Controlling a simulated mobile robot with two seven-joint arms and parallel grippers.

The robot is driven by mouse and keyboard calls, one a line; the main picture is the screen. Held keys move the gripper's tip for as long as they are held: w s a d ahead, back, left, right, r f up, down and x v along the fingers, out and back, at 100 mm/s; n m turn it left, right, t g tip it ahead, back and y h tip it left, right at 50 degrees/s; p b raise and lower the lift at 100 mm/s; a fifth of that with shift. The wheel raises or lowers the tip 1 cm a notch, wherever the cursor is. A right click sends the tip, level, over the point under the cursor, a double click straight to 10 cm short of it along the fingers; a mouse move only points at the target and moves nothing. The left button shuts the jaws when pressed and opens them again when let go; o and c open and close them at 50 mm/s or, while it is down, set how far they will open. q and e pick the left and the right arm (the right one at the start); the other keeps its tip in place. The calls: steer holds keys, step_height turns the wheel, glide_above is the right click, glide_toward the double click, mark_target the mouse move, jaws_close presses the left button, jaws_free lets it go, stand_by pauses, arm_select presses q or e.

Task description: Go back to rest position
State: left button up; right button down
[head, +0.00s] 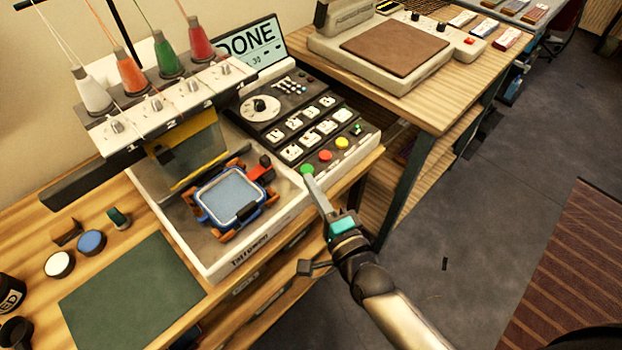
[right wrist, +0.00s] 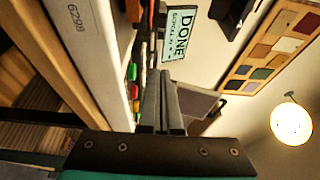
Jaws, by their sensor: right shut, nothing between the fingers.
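My right gripper (head: 309,180) reaches in from the lower right in the head view. Its fingers are shut with nothing between them, and the tips are beside the green button (head: 307,169) at the front edge of the control panel; I cannot tell if they touch it. In the right wrist view the closed fingers (right wrist: 163,85) point toward the panel side, with the coloured buttons (right wrist: 132,87) to their left. The embroidery machine's screen (head: 250,47) reads DONE, and it also shows in the right wrist view (right wrist: 180,35). My left gripper is not in view.
The embroidery machine (head: 140,185) holds a blue hoop (head: 231,194) under its head, with thread cones above. A green mat (head: 132,296) and small round pots lie at lower left. A heat press (head: 395,45) stands on the table behind. Open floor (head: 450,220) lies to the right.

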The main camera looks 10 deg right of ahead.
steer(key=s+d+f+n+g+h, duration=0.2)
steer(key=s+d+n+g, duration=0.3)
steer(key=s+n+g, duration=0.4)
steer(key=s+d+f+n+g+h, duration=0.1)
steer(key=s+d+n+g+h, duration=0.3)
steer(key=s+n, duration=0.5)
steer(key=s+f+m+g+y, duration=0.1)
steer(key=s+f+g, duration=0.15)
steer(key=f, duration=1.95)
steer(key=s+d+f, duration=0.3)
steer(key=s+f, duration=1.1)
steer(key=s, duration=0.2)
steer(key=shift+f+g, duration=0.15)
steer(key=shift+g, duration=0.3)
